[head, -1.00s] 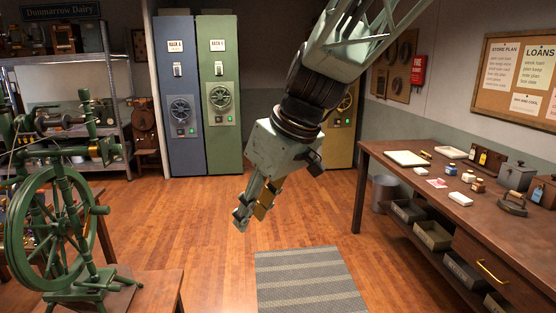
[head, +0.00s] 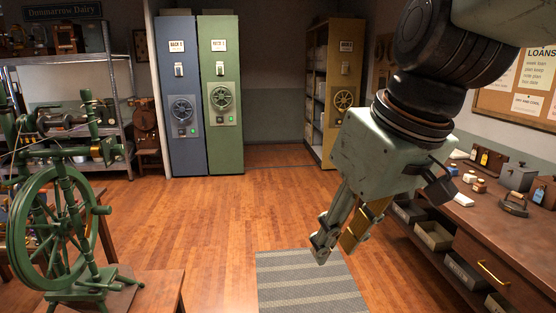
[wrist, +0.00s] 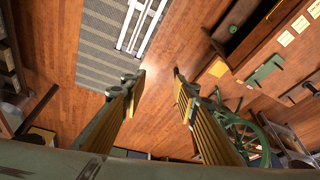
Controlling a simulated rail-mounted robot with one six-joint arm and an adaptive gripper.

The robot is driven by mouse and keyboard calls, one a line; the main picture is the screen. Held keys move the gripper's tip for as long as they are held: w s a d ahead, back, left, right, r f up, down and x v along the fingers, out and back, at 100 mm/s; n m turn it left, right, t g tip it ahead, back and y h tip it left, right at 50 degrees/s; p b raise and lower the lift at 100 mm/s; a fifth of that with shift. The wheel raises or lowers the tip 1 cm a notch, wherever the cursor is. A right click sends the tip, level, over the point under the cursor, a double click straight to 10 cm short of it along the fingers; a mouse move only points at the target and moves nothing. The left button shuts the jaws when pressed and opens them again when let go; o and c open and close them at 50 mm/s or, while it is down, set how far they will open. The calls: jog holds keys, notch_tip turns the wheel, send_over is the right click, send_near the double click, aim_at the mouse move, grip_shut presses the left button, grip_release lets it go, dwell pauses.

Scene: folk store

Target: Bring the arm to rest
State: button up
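My arm comes in from the upper right of the head view. My gripper (head: 336,248) hangs from it, pointing down and a little left, in the air over the floor in front of the right-hand bench. In the wrist view my gripper (wrist: 158,80) shows two fingers standing apart with only floor seen between them. It is open and empty. The arm hides part of the bench and the wall behind it.
A green spinning wheel (head: 62,228) stands at the left. The wooden bench (head: 535,235) with drawers is at the right. A striped grey mat (head: 308,285) lies on the floor. Blue (head: 180,95), green (head: 219,95) and yellow (head: 343,95) cabinets stand at the back. The middle floor is clear.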

jog(key=s+d+f+m+h, duration=0.1)
jog(key=s+d+m, duration=0.1)
jog(key=s+d, duration=0.3)
jog(key=s+d+m+h, duration=0.1)
jog(key=s+d+m, duration=0.2)
jog(key=s+d, duration=0.3)
jog(key=shift+s+f+t, duration=0.3)
jog(key=shift+s+f, duration=0.1)
jog(key=shift+s, duration=2.1)
